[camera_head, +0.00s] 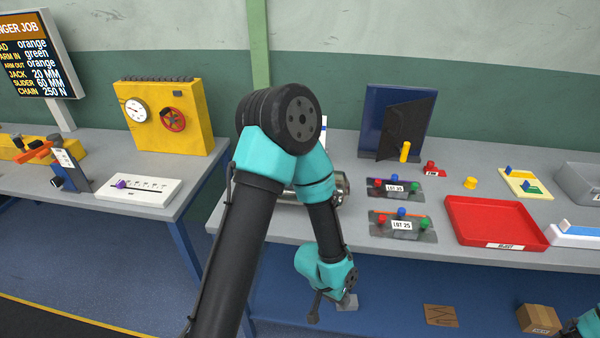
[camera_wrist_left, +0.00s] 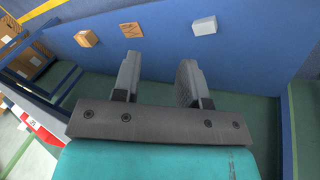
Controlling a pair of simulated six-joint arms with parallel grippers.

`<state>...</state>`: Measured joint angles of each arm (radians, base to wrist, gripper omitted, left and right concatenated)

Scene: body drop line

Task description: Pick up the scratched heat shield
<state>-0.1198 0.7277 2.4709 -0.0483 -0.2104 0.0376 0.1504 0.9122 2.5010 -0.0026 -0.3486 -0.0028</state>
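No part is labelled as a heat shield, so I cannot tell for sure which thing it is. A shiny silver curved metal part (camera_head: 341,188) lies on the right bench, mostly hidden behind my left arm. On the blue floor lies a flat brown plate with dark marks (camera_head: 440,316); it also shows in the left wrist view (camera_wrist_left: 131,30). My left gripper (camera_head: 328,303) hangs low in front of the bench, pointing down. In the left wrist view its two fingers (camera_wrist_left: 160,82) are apart with nothing between them. My right gripper is out of view.
A pale block (camera_head: 347,302) and a cardboard box (camera_head: 540,318) lie on the floor. The right bench holds a red tray (camera_head: 490,221), two lot plates with coloured knobs (camera_head: 402,226) and a blue cabinet (camera_head: 385,105). A yellow gauge panel (camera_head: 165,118) stands on the left bench.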

